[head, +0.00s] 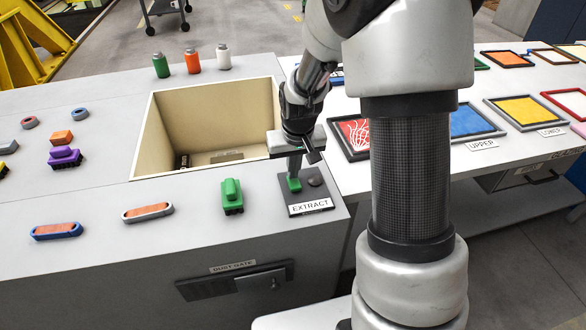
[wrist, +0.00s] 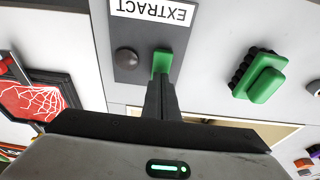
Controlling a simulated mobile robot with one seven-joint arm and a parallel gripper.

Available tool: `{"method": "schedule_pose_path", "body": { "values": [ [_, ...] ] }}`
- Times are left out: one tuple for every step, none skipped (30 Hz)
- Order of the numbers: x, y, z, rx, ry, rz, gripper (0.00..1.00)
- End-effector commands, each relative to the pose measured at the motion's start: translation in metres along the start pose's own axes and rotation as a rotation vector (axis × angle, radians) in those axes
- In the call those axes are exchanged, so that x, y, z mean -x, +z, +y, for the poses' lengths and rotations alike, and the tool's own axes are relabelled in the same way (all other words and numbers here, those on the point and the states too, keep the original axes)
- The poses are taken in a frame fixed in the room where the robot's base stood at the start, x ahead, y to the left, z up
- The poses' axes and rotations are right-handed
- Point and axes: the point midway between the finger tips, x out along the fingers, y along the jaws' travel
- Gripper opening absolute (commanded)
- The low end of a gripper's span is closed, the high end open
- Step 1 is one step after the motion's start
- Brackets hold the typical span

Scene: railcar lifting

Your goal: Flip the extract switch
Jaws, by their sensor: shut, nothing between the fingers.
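The extract switch is a green lever (head: 294,184) on a dark plate (head: 318,200) with a white "EXTRACT" label (head: 312,206), at the right end of the grey bench. A dark round knob or lamp (head: 314,180) sits beside the lever. My gripper (head: 294,170) is shut and empty, pointing down with its fingertips at the green lever. In the wrist view the fingertips (wrist: 161,82) meet or overlap the lever (wrist: 162,60); I cannot tell for certain if they touch. The dark knob (wrist: 126,61) and the label (wrist: 152,10) also show there, unlit and upside down respectively.
A green brush-like block (head: 232,196) stands left of the plate. An open recessed bin (head: 205,120) lies behind. Orange-topped oval pieces (head: 147,212) lie along the front. A dust gate handle (head: 235,281) is on the bench front. Coloured trays (head: 520,111) stand on the right table.

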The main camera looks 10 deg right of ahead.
Motion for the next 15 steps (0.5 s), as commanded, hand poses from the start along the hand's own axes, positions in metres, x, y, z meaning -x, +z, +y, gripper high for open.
{"method": "schedule_pose_path", "body": {
  "values": [
    [0.006, -0.003, 0.0, 0.0, 0.0, 0.001, 0.0],
    [0.009, -0.004, 0.0, 0.0, 0.0, 0.002, 0.0],
    [0.015, -0.007, 0.0, 0.0, 0.0, 0.002, 0.0],
    [0.02, -0.009, 0.0, 0.0, 0.0, 0.003, 0.0],
    [0.026, -0.012, 0.0, 0.0, 0.0, 0.002, 0.0],
    [0.035, -0.015, -0.001, 0.0, 0.0, 0.002, 0.0],
    [0.041, -0.018, -0.001, 0.0, 0.0, 0.002, 0.0],
    [0.048, -0.022, -0.001, 0.0, 0.0, 0.003, 0.0],
    [0.052, -0.021, -0.001, 0.0, 0.0, 0.005, 0.0],
    [0.059, -0.022, -0.001, -0.001, 0.0, 0.006, 0.0],
    [0.067, -0.022, -0.001, -0.001, 0.0, 0.006, 0.0],
    [0.076, -0.024, -0.001, -0.001, 0.0, 0.006, 0.0],
    [0.083, -0.024, -0.001, -0.001, 0.0, 0.005, 0.0],
    [0.089, -0.025, -0.001, -0.001, 0.0, 0.006, 0.0],
    [0.097, -0.026, -0.001, -0.001, 0.0, 0.004, 0.0]
  ]
}}
